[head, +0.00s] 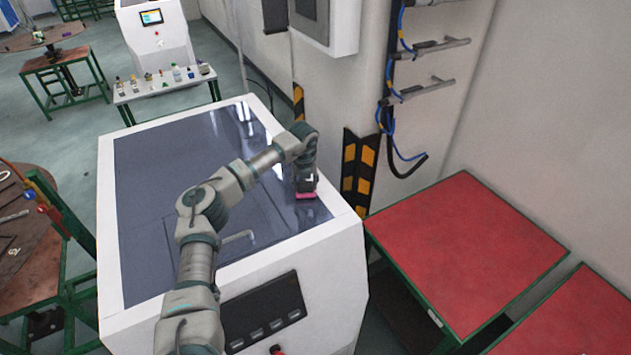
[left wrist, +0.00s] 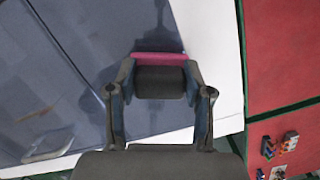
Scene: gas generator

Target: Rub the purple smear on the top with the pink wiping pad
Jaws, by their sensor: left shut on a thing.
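The pink wiping pad (head: 306,195) is a pink strip under a dark block, at the right side of the generator's glossy dark top (head: 150,200). My left gripper (head: 307,183) is above it, pointing down. In the left wrist view my left gripper (left wrist: 160,82) is shut on the pad's dark block, and the pink pad (left wrist: 160,58) shows beyond the fingertips. The pad is at or just above the top near its white rim; I cannot tell whether it touches. I cannot make out the purple smear in either view. My right gripper is not in view.
A bar handle (head: 238,237) stands on the top, left of the pad. A wall with a striped guard (head: 358,170) and blue hoses is close behind. Red tables (head: 465,250) stand to the right. A white bench (head: 165,85) with small bottles is behind.

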